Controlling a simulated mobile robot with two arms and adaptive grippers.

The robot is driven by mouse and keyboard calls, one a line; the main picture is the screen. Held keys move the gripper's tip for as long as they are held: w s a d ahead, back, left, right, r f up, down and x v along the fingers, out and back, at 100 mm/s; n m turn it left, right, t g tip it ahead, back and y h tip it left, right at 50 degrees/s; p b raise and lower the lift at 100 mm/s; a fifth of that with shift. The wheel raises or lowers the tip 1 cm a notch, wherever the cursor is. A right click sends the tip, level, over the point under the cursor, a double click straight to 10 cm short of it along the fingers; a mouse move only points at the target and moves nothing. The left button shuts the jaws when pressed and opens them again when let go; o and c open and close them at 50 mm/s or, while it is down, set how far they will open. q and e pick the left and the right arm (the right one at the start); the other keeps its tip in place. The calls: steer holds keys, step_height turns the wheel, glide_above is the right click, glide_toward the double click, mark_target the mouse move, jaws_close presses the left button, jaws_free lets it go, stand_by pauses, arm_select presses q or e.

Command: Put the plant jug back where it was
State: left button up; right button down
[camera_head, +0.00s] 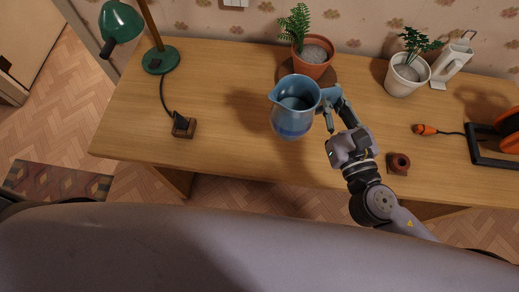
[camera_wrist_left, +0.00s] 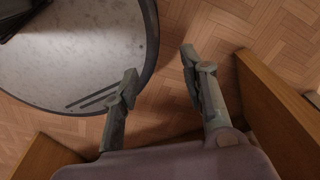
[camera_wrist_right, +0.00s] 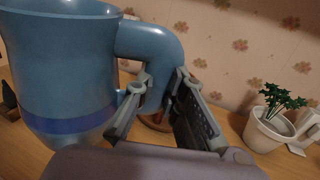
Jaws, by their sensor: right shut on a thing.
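The blue plant jug (camera_head: 293,108), with a darker blue band near its base, is over the middle of the wooden desk, in front of a potted fern. My right gripper (camera_head: 329,106) is shut on the jug's handle. In the right wrist view the jug (camera_wrist_right: 62,75) stands upright at left, and the fingers (camera_wrist_right: 158,100) are either side of its handle. I cannot tell whether its base touches the desk. My left gripper (camera_wrist_left: 162,85) is open and empty in the left wrist view, above the floor. It is out of the head view.
A terracotta fern pot (camera_head: 312,62) and a white plant pot (camera_head: 402,82) stand at the back of the desk (camera_head: 230,145). The desk's left-middle is clear.

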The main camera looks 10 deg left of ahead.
steer(key=w+a+r+n+g+y, duration=0.2)
steer(key=w+a+n+g+y, duration=0.25)
steer(key=w+a+y, duration=0.2)
arm_select(q)
step_height(320, 180, down, 10)
steer(key=b, duration=0.9)
steer(key=shift+d+r+b, duration=0.15)
steer(key=shift+r+b, duration=0.1)
steer(key=shift+b, duration=0.15)
arm_select(e)
steer(key=shift+n, duration=0.35)
steer(key=shift+s+a+f, duration=0.1)
steer(key=shift+s+f, duration=0.05)
steer(key=shift+f, duration=4.85)
steer(key=shift+s+a+f, duration=0.1)
steer(key=shift+f, duration=4.9)
arm_select(q)
steer(key=shift+w, duration=0.15)
arm_select(e)
steer(key=shift+f, duration=0.15)
arm_select(q)
steer(key=shift+f, duration=0.15)
arm_select(e)
steer(key=c, duration=1.7)
jaws_free()
steer(key=shift+o, duration=0.2)
